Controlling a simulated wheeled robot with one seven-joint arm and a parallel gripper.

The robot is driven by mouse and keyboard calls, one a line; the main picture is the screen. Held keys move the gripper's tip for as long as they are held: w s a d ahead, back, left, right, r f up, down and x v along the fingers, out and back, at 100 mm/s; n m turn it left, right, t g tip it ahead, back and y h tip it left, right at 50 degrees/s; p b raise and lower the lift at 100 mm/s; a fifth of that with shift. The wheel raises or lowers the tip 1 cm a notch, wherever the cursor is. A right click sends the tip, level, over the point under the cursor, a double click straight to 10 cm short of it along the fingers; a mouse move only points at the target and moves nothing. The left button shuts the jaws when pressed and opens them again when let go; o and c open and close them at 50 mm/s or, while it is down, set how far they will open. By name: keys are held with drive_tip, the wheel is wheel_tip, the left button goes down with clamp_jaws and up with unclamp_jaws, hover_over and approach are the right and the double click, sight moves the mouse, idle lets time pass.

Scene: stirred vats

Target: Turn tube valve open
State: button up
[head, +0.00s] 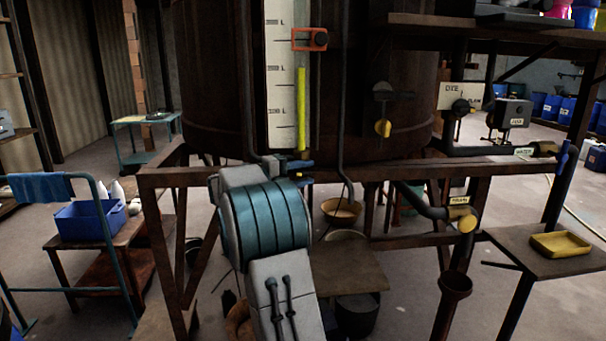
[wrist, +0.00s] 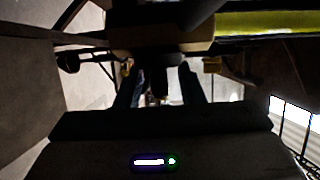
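The sight tube (head: 301,110) with yellow liquid stands upright beside the white scale board on the vat in the head view. Its yellow length crosses the upper right of the wrist view (wrist: 270,22). My gripper (head: 302,172) is at the tube's foot, mostly hidden behind my arm; two small blue pieces there look like its fingertips. In the wrist view my gripper (wrist: 161,88) shows two dark blue fingers apart, with a dark narrow shape in line between them. The tube valve's handle is not clear; I cannot tell whether the fingers touch it.
The rusty vat (head: 215,90) stands on a brown frame (head: 340,172) whose rail runs by my gripper. An orange marker (head: 310,39) is higher up. A drain valve (head: 465,220) sits above a funnel (head: 453,290). A yellow tray (head: 560,245) lies on the right stand.

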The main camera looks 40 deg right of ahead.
clamp_jaws()
